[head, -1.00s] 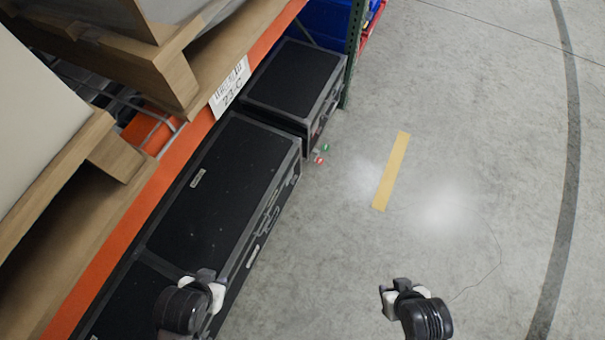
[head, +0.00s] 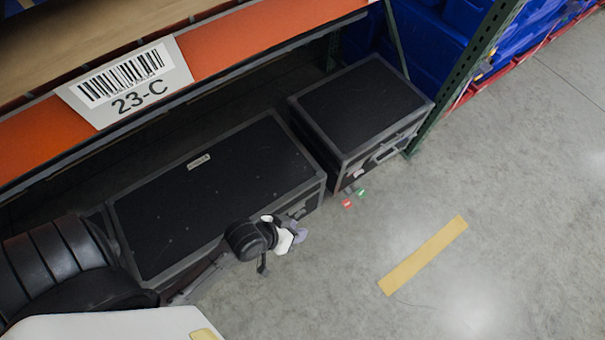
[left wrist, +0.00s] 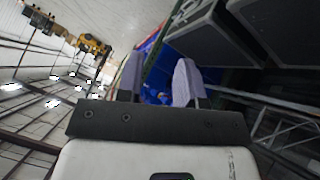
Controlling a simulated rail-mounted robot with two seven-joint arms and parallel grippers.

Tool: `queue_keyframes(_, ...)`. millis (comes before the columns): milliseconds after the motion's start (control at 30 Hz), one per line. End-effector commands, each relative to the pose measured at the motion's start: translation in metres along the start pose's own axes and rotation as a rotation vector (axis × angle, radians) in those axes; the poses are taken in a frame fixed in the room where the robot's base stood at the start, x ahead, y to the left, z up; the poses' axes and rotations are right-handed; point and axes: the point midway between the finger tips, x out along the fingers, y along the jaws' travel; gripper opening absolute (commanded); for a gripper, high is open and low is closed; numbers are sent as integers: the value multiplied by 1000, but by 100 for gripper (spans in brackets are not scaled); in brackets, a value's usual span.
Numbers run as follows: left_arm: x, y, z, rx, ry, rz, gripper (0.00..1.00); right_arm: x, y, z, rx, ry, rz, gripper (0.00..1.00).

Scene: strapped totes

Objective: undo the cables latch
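Two black cases with grey edging stand on the floor under the rack: a long case (head: 225,185) and a smaller case (head: 365,105) to its right. The long case's lid has a small label (head: 198,162), too small to read, so I cannot tell which case is the cables one. My left gripper (head: 296,233) is in front of the long case's front face, near its right end, and hides part of the latch hardware there. In the left wrist view its two fingers (left wrist: 158,82) are apart with nothing between them. My right gripper is out of view.
An orange rack beam with a 23-C sign (head: 130,82) runs above the cases. A green rack post (head: 460,75) and blue bins (head: 425,40) stand at the right. A red tag (head: 347,203) and a green tag (head: 361,191) show by the smaller case.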

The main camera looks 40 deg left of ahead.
Motion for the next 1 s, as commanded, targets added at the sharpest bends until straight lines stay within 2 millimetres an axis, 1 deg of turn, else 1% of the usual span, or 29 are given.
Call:
queue_keyframes(33, 35, -12, 21, -40, 37, 22, 34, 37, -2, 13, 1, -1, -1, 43)
queue_keyframes(100, 61, -18, 32, -98, 94, 54, 34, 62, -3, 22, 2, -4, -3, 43)
queue_keyframes(167, 84, -24, 40, -151, 144, 80, 34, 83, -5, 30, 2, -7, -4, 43)
queue_keyframes(200, 98, -28, 46, -187, 176, 97, 34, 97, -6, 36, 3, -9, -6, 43)
queue_keyframes(267, 119, -35, 55, -242, 227, 122, 34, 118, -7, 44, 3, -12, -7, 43)
queue_keyframes(300, 133, -39, 61, -279, 262, 136, 34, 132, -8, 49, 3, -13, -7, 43)
queue_keyframes(467, 186, -62, 86, -434, 396, 189, 34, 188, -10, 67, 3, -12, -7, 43)
queue_keyframes(600, 230, -87, 109, -572, 518, 223, 34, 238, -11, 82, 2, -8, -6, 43)
queue_keyframes(667, 248, -98, 120, -633, 570, 235, 34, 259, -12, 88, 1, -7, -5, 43)
queue_keyframes(800, 290, -128, 149, -773, 694, 252, 34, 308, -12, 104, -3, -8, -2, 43)
queue_keyframes(867, 306, -141, 162, -834, 750, 256, 34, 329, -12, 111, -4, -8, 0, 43)
queue_keyframes(900, 318, -150, 171, -873, 787, 257, 34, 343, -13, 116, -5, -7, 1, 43)
queue_keyframes(967, 334, -164, 185, -932, 843, 257, 34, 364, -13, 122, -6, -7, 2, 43)
queue_keyframes(1000, 344, -174, 195, -969, 879, 255, 34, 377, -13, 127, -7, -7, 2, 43)
